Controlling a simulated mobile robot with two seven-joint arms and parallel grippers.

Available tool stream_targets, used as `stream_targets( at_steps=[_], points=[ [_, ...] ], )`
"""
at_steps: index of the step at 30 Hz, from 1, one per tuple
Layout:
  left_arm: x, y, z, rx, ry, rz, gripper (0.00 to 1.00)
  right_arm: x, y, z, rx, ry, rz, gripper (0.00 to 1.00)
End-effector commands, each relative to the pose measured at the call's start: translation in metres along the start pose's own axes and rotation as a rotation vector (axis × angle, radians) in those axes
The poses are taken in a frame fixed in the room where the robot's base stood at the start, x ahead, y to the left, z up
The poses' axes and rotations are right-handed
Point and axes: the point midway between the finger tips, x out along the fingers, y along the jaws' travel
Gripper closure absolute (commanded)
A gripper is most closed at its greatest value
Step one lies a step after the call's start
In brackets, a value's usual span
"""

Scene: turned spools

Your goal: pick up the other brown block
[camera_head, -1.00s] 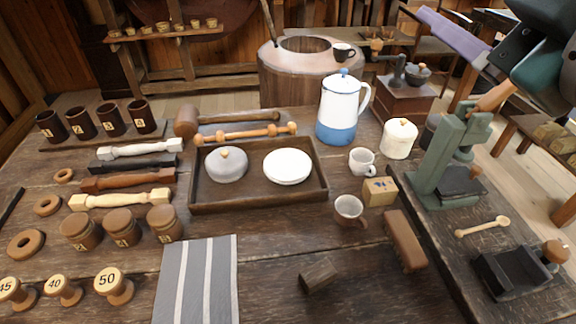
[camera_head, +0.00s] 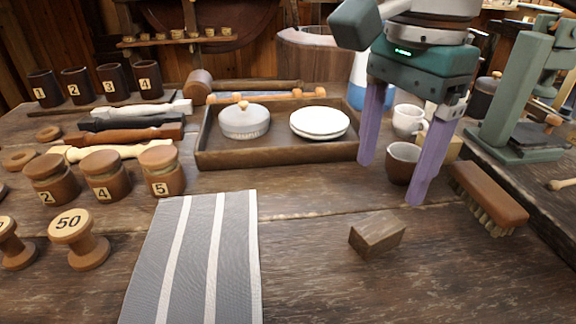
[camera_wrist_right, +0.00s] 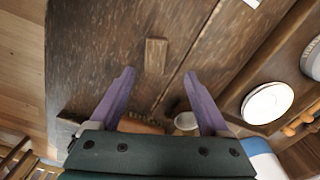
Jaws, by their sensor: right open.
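A small brown wooden block (camera_head: 377,234) lies on the bare front part of the table, right of the striped cloth. It also shows in the right wrist view (camera_wrist_right: 156,56), just beyond the fingertips and roughly centred between them. My right gripper (camera_head: 390,183) points down with its purple fingers spread wide and nothing held. It is above and behind the block, apart from it, with a brown cup (camera_head: 402,164) showing between the fingers. A lighter tan block (camera_head: 454,148) is partly hidden behind the right finger. My left gripper is out of view.
A brush (camera_head: 488,195) lies to the right of the block, and a grey striped cloth (camera_head: 200,262) lies to its left. A wooden tray (camera_head: 275,156) with a lidded dish and white plates is behind. A white mug (camera_head: 408,120) stands near the gripper. Table around the block is clear.

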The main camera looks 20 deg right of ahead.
Motion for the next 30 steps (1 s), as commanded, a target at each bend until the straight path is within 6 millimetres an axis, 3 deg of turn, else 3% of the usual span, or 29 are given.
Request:
stream_targets(
  at_steps=[19, 29, 30],
  points=[
    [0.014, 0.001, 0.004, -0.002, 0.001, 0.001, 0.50, 0.088, 0.008, 0.000, 0.001, 0.005, 0.008, 0.20],
    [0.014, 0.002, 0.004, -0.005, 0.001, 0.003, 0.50, 0.095, 0.007, -0.001, 0.000, 0.006, 0.004, 0.20],
    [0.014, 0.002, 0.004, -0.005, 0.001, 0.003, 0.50, 0.095, 0.007, -0.001, 0.000, 0.006, 0.004, 0.23]
  ],
)
